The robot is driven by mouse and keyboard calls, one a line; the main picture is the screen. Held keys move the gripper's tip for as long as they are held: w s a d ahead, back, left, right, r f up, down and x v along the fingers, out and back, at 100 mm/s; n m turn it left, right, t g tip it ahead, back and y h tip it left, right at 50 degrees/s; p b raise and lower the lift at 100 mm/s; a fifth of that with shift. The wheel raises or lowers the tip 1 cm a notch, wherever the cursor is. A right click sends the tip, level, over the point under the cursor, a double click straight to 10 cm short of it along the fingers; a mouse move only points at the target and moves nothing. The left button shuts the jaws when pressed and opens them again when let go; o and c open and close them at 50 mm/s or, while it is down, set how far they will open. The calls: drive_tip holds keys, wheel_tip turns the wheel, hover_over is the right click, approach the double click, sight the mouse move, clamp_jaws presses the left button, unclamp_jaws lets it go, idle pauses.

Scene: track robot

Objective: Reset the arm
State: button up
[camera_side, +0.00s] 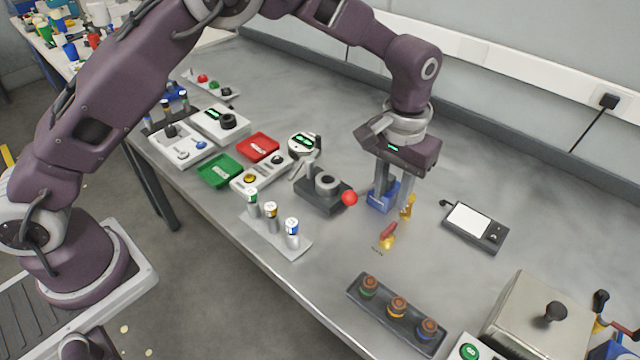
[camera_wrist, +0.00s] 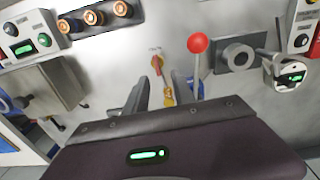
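My gripper (camera_side: 392,206) points straight down over the middle of the grey bench, its two fingers apart. In the wrist view, my gripper (camera_wrist: 163,84) also shows its fingers spread. A small yellow piece (camera_wrist: 168,96) shows between them, not clearly touching either; it also shows in the side view (camera_side: 408,207), by the right finger. The exact height of the fingertips above the bench is hard to tell.
A red ball knob (camera_side: 349,198) and a dark block with a round socket (camera_side: 325,193) stand left of my gripper. A screen device (camera_side: 475,225) lies right. Bottles (camera_side: 271,215) stand front left.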

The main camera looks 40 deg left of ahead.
drive_tip(key=s+a+r+t, duration=0.1)
drive_tip(key=s+a+r, duration=0.55)
drive_tip(key=r, duration=0.35)
drive_tip(key=s+a+r+t, duration=0.2)
drive_tip(key=s+a+r, duration=0.45)
drive_tip(key=r, duration=0.35)
drive_tip(key=s+a+f+t, duration=0.1)
drive_tip(key=s+a, duration=0.2)
drive_tip(key=s, duration=0.5)
drive_tip(key=s+a+t, duration=0.1)
drive_tip(key=s+a, duration=0.2)
drive_tip(key=s, duration=0.5)
drive_tip(key=shift+f, duration=0.4)
